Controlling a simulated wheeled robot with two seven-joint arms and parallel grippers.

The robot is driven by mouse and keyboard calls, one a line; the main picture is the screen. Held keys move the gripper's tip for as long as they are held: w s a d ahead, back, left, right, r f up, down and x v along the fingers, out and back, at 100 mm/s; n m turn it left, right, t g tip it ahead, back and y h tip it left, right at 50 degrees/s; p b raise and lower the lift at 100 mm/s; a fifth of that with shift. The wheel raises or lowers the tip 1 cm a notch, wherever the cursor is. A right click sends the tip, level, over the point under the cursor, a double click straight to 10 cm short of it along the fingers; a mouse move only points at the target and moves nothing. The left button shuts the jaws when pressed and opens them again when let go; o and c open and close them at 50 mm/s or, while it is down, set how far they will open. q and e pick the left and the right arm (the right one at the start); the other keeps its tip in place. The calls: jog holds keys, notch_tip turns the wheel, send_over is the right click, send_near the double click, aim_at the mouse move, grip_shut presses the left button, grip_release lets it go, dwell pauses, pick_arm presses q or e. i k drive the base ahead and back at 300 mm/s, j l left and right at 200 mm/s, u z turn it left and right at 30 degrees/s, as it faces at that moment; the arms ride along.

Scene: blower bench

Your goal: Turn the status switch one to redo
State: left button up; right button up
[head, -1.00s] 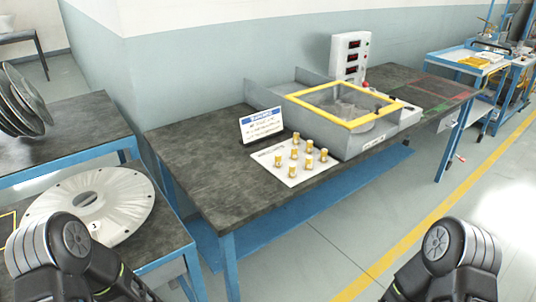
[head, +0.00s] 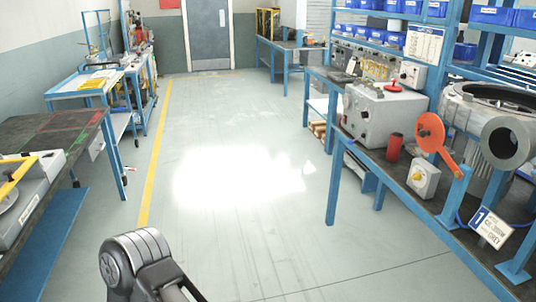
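A small light grey switch box with a yellow knob (head: 421,178) stands on the right-hand bench, below the orange-red crank handle. It looks like the status switch; its position marks are too small to read. A tilted white sign with a blue "1" (head: 491,227) stands right of it near the bench's front edge. Neither of my grippers shows in the head view. Only a dark link of one of my arms is at the bottom left, well away from the switch box.
The right bench (head: 455,248) also holds a grey machine box (head: 383,117), a red cylinder (head: 395,147), the orange-red crank (head: 440,143) and a large grey blower housing (head: 497,130). Blue bin shelves are above. The floor (head: 235,150) in the middle is clear; another bench (head: 60,135) stands left.

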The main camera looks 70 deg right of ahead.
aim_at(417, 176)
jog(key=z, duration=3.3)
jog(key=i+j+z, duration=0.35)
jog(key=i+j, duration=0.2)
jog(key=i+j+z, duration=0.4)
jog(key=i+j, duration=0.25)
jog(key=j, duration=0.1)
